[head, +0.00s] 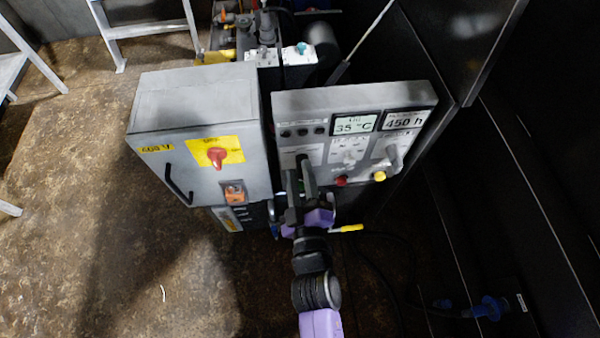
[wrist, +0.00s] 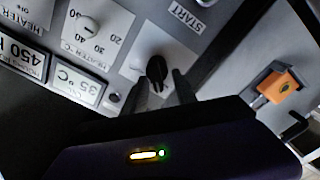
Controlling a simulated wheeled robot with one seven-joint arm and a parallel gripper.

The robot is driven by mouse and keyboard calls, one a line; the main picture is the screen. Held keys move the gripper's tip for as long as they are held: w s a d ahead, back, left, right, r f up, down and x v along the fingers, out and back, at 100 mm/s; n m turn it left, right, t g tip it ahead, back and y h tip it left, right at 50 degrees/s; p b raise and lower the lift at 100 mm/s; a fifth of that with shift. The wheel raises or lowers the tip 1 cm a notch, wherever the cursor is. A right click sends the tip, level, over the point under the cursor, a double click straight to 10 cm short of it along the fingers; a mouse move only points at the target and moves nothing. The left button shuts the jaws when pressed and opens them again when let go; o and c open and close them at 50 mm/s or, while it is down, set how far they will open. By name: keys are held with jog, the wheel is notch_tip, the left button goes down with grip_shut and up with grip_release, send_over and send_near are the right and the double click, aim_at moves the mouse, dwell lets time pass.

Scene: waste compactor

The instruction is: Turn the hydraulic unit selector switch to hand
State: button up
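The selector switch is a black knob (wrist: 157,70) on a pale plate of the grey control panel (head: 350,100); the panel appears roughly upside down in the wrist view. My gripper (head: 304,168) reaches the panel's lower left part and hides most of the switch in the head view. In the wrist view the two dark fingers of my gripper (wrist: 163,83) stand apart, one on each side of the knob. I cannot tell whether they touch it. The switch's position labels are not readable.
A temperature dial (wrist: 89,28) and two displays sit beside the switch. Red (head: 341,181) and yellow (head: 380,176) buttons are along the panel's lower edge. A grey cabinet (head: 200,120) with a red rotary switch (head: 217,156) stands close on the left. A dark wall is on the right.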

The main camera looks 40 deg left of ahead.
jog(key=p+v, duration=0.1)
jog(key=v, duration=0.6)
jog(key=shift+s+d, duration=0.25)
jog(key=shift+d, duration=0.05)
dwell(0.6)
jog(key=s+d+r+m+t+h+p, duration=0.25)
jog(key=d+r+m, duration=0.4)
jog(key=d, duration=0.45)
jog(key=s+d+r+m+t+h+p, duration=0.25)
jog(key=d+r+m, duration=0.35)
jog(key=d, duration=0.6)
jog(key=s+d+r+m+g+h+p, duration=0.2)
jog(key=s+d+r+m+h+p, duration=0.3)
jog(key=s+d+r+h, duration=0.3)
jog(key=s+d+r+m, duration=0.1)
jog(key=s+d, duration=0.2)
jog(key=d, duration=0.3)
jog(key=shift+s+d+h, duration=0.3)
jog(key=shift+s, duration=0.05)
jog(key=shift+a+m, duration=0.1)
jog(key=shift+m, duration=0.15)
